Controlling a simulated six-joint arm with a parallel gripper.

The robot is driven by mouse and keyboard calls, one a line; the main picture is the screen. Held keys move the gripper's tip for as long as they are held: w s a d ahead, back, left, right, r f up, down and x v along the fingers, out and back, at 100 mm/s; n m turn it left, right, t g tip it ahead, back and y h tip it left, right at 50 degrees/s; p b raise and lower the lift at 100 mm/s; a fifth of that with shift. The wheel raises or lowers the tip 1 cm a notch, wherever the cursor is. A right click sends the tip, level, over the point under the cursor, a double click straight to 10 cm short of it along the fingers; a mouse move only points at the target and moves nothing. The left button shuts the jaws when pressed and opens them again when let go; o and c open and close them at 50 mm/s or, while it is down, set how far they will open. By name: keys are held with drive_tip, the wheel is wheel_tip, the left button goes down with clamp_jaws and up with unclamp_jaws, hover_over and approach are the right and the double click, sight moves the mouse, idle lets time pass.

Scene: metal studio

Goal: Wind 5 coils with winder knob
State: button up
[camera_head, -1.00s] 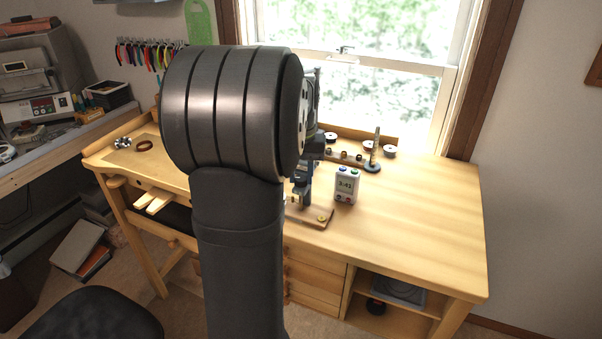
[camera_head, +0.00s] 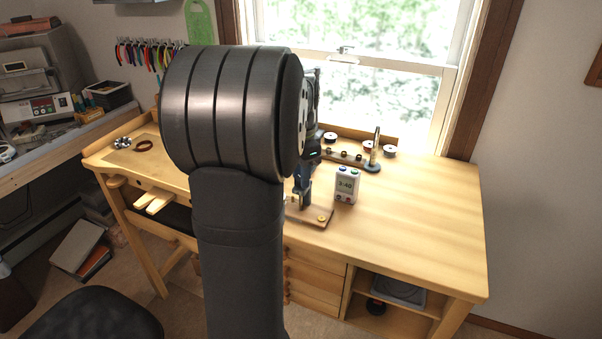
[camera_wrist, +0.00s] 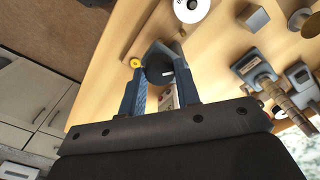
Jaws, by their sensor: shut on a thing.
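In the wrist view, the dark round winder knob (camera_wrist: 160,70), with a white mark on it, sits between the blue fingers of my gripper (camera_wrist: 158,88). The fingers are shut on it from both sides. In the head view, my gripper (camera_head: 304,196) points down over the winder's wooden base (camera_head: 310,214) on the bench. My own arm hides much of the winder there. The knob and any coils cannot be made out in the head view. A yellow round piece (camera_head: 322,218) sits on the base's right end.
Behind are spools (camera_head: 390,151), an upright rod on a dark base (camera_head: 375,150) and a low wooden rack. The right part of the bench (camera_head: 430,210) is clear.

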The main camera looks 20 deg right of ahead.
drive_tip(key=m, duration=0.5)
drive_tip(key=shift+m, duration=0.3)
drive_tip(key=m, duration=1)
drive_tip(key=shift+m, duration=0.4)
drive_tip(key=m, duration=0.5)
drive_tip(key=shift+m, duration=0.4)
drive_tip(key=o, duration=1)
drive_tip(key=shift+r, duration=0.1)
